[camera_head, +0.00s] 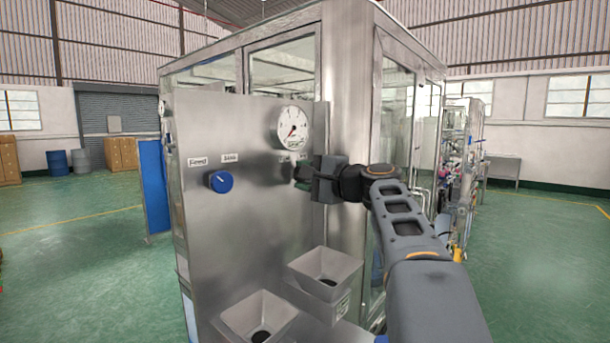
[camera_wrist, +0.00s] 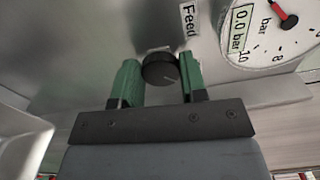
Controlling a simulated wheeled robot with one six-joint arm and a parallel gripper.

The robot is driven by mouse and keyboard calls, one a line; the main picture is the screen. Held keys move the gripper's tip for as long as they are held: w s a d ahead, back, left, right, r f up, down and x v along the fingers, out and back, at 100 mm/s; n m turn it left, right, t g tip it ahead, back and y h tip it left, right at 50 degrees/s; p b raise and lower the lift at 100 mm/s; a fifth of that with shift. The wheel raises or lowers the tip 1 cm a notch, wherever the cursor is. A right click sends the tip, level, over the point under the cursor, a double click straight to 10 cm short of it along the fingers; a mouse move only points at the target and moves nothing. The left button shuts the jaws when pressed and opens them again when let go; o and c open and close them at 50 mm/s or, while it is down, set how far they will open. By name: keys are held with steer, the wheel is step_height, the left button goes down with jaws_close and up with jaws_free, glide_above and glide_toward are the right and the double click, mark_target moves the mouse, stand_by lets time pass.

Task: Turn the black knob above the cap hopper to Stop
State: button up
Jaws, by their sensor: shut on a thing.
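The black knob (camera_wrist: 160,68) sits on the steel panel in the wrist view, between my gripper's two green fingers. My gripper (camera_wrist: 159,80) is shut on it, one finger at each side. A faint pale mark shows on the knob's face, but its setting is hard to read. A "Feed" label (camera_wrist: 188,20) is on the panel close by. In the head view my gripper (camera_head: 303,176) is at the panel's right part, below the round gauge, and hides the knob. A hopper (camera_head: 326,272) stands out from the panel below it.
A blue knob (camera_head: 221,182) with two labels above it is further left on the panel. A second hopper (camera_head: 259,317) is at lower left. The gauge (camera_head: 294,128) is just above my gripper. The glazed steel cabinet's corner (camera_head: 345,90) is behind my arm.

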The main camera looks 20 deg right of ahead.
stand_by(0.5)
steer(key=o, duration=0.9)
steer(key=shift+s, duration=0.1)
steer(key=b+v, duration=0.4)
steer(key=v, duration=0.9)
steer(key=shift+s+d, duration=0.15)
steer(key=shift+s, duration=0.2)
